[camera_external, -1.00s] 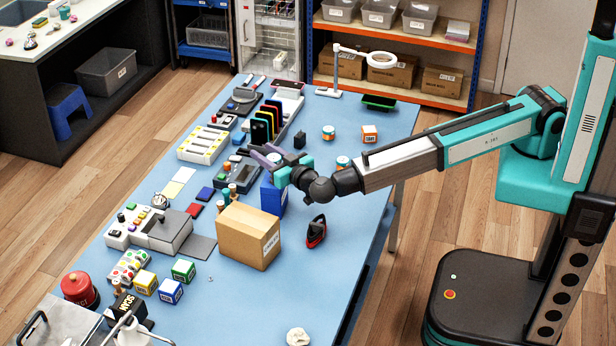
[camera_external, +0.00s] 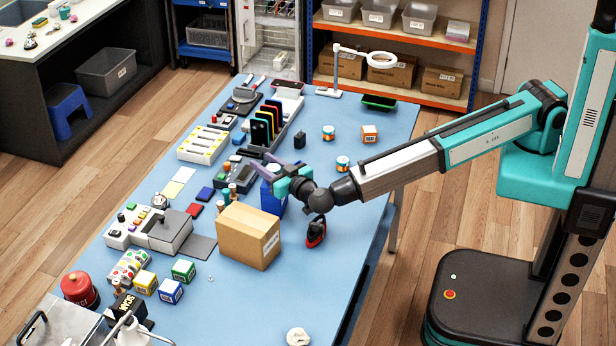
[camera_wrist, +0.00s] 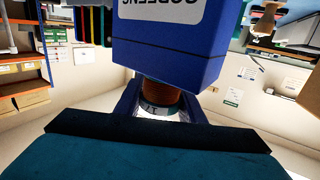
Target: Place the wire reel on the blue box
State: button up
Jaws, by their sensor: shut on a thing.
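The wire reel (camera_wrist: 160,96), copper-brown with a pale end, is held between the fingers of my gripper (camera_wrist: 158,108) in the wrist view. The blue box (camera_wrist: 165,45), with a white label, fills the upper middle of that view, right beyond the reel. In the external view the blue box (camera_external: 271,200) stands behind the cardboard box, partly hidden by it and by my gripper (camera_external: 270,168). My gripper is over or right beside the box top. I cannot tell whether the reel touches the box.
The cardboard box (camera_external: 248,237) stands close in front of the blue box. A black and red tool (camera_external: 316,234) lies to the right, under my wrist. The right side of the blue table is mostly clear.

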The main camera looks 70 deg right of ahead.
aim_at(278, 172)
jog(key=shift+f, duration=0.1)
jog(key=o, duration=1)
jog(key=shift+r+p, duration=0.3)
jog(key=shift+p, duration=0.1)
jog(key=b+v, duration=0.4)
jog(key=v, duration=0.8)
jog(key=shift+f+b, duration=0.15)
jog(key=shift+b, duration=0.25)
